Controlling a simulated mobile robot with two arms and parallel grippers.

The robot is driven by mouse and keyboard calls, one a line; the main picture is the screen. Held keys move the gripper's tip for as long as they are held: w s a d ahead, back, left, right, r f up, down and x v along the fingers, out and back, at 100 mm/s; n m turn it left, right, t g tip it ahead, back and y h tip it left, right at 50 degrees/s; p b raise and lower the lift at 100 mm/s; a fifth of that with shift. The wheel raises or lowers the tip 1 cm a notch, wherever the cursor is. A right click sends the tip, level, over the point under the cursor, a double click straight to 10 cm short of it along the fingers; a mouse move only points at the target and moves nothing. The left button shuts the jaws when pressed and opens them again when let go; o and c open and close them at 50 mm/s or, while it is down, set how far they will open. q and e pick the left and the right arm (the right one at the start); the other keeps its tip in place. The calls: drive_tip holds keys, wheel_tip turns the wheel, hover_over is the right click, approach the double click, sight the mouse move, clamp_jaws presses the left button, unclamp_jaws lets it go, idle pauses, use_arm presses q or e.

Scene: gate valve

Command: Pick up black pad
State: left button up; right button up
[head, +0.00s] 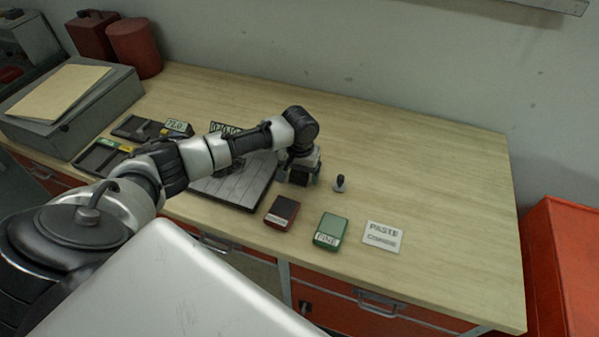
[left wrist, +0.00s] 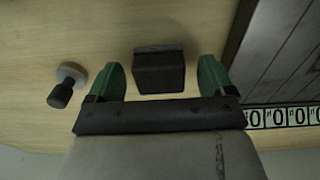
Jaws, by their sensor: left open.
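The black pad (left wrist: 160,70) is a small dark block on the wooden table, seen in the left wrist view between the two green fingers of my left gripper (left wrist: 161,78). The fingers are open, with a visible gap on either side of the pad. In the head view my left gripper (head: 301,177) points down at the table, right of the dark slatted board, and largely hides the pad. How high the fingertips are above the table is hard to tell. My right gripper is not in view.
A small black-knobbed stamp (head: 340,183) stands just right of the gripper. A dark red block (head: 282,212), a green block (head: 330,231) and a white labelled card (head: 382,236) lie nearer the front edge. The slatted board (head: 236,184) is left. The table's right side is clear.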

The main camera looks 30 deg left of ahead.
use_arm(q)
drive_tip(key=shift+f, duration=0.4)
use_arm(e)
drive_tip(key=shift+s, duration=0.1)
use_arm(q)
drive_tip(key=shift+c, duration=0.5)
drive_tip(key=c, duration=0.9)
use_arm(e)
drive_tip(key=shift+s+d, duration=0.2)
use_arm(q)
drive_tip(key=shift+r, duration=0.1)
drive_tip(key=shift+r, duration=0.45)
wheel_tip(320, 180, up, 2)
drive_tip(key=shift+r+b, duration=0.25)
drive_tip(key=shift+b, duration=0.5)
drive_tip(key=shift+w+d+r+b, duration=0.25)
drive_tip(key=shift+d+r+b, duration=0.25)
drive_tip(key=shift+d+r, duration=1.1)
drive_tip(key=shift+w+d+r+b, duration=0.4)
drive_tip(key=shift+d+r, duration=0.5)
drive_tip(key=shift+d, duration=1.35)
drive_tip(key=shift+w+d+r+b, duration=0.15)
drive_tip(key=shift+d+r+b, duration=0.45)
drive_tip(key=shift+d+r, duration=1)
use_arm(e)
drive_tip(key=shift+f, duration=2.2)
use_arm(q)
drive_tip(key=shift+d+f, duration=0.35)
